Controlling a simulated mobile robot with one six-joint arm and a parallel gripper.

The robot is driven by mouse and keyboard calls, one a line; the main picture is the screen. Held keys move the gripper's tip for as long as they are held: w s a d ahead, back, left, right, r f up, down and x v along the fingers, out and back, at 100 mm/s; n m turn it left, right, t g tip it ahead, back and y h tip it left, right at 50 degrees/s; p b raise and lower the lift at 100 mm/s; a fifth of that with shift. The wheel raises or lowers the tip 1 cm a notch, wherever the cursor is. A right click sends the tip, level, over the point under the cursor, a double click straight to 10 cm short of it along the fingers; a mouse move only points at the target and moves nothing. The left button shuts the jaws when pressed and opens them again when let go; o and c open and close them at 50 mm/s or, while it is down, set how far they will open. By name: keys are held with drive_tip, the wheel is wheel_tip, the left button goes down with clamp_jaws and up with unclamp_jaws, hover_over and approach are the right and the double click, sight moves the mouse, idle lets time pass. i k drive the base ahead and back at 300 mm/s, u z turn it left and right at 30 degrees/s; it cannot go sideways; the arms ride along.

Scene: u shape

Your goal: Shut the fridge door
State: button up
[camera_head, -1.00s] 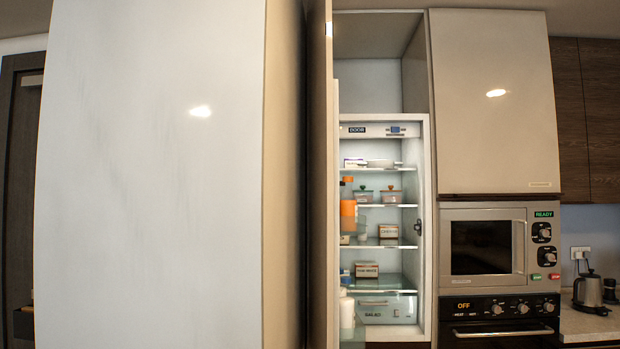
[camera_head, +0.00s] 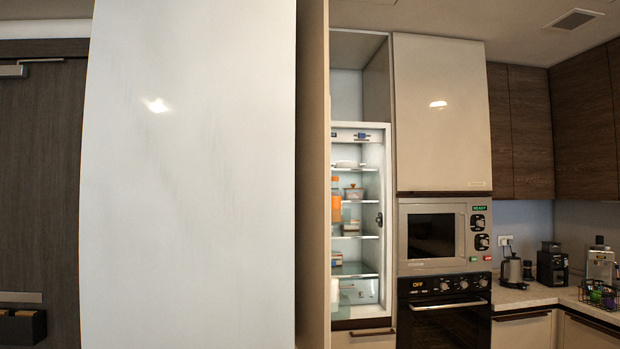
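The fridge (camera_head: 386,260) stands open in the middle of the view, with its lit inside and glass shelves showing. The fridge door (camera_head: 314,180) stands swung out toward me and shows nearly edge-on as a tall narrow beige panel left of the opening. An orange bottle (camera_head: 336,205) shows beside the door's inner side. The door hides the left part of the fridge inside. My gripper is not in view.
A large glossy pale panel (camera_head: 190,200) fills the left foreground, close to the door's left. A microwave (camera_head: 432,235) and an oven (camera_head: 445,315) are built in right of the fridge. A counter (camera_head: 530,295) with a kettle (camera_head: 512,270) and coffee machines is at the far right.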

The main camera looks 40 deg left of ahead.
sight(313, 172)
drive_tip(key=z, duration=1.15)
drive_tip(key=k, duration=0.15)
drive_tip(key=u, duration=2.65)
drive_tip(key=i, duration=0.5)
drive_tip(key=u, duration=0.2)
drive_tip(key=k, duration=0.6)
drive_tip(key=z, duration=0.05)
